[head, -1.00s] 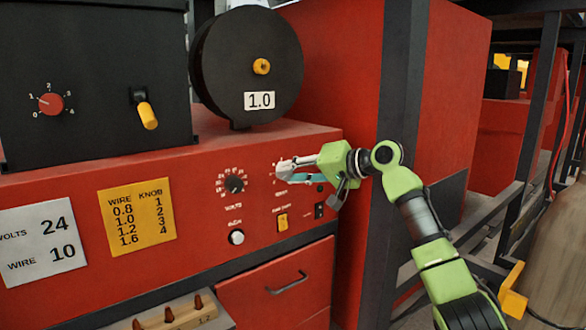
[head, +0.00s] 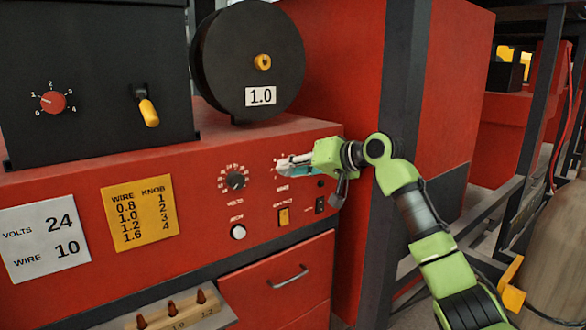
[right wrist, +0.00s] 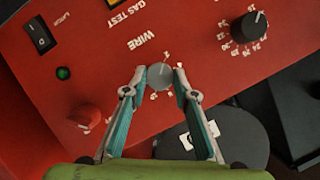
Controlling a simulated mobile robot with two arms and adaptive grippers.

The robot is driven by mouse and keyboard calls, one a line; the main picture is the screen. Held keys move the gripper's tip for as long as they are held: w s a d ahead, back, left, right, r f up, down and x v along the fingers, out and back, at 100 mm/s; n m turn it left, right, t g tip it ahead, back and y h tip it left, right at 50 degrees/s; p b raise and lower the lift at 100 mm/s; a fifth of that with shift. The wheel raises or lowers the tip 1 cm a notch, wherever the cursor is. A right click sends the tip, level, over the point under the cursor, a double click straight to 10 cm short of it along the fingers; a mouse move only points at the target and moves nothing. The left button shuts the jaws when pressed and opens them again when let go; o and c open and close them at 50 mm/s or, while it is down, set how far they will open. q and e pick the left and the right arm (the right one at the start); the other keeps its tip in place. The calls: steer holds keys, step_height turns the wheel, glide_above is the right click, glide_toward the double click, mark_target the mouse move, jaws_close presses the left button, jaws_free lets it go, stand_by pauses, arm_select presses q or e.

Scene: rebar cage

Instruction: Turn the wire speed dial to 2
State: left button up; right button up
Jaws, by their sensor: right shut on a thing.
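The wire speed dial (right wrist: 159,77) is a small grey round knob on the red panel, beside the printed word WIRE, in the right wrist view. My right gripper (right wrist: 160,71) has one fingertip on each side of it and is shut on it. My left gripper is not in view.
A black volts knob (head: 236,180) sits left of my fingers, with a white button (head: 238,232) and yellow switch (head: 284,216) below. A yellow card (head: 139,214) pairs wire 1.0 with knob 2. The spool (head: 247,60) reads 1.0. A red dial (head: 53,102) is on the black box.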

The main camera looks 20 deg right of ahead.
steer(key=o, duration=1.1)
steer(key=shift+f, duration=0.2)
steer(key=shift+r, duration=0.1)
steer(key=v, duration=1.2)
steer(key=shift+d, duration=0.1)
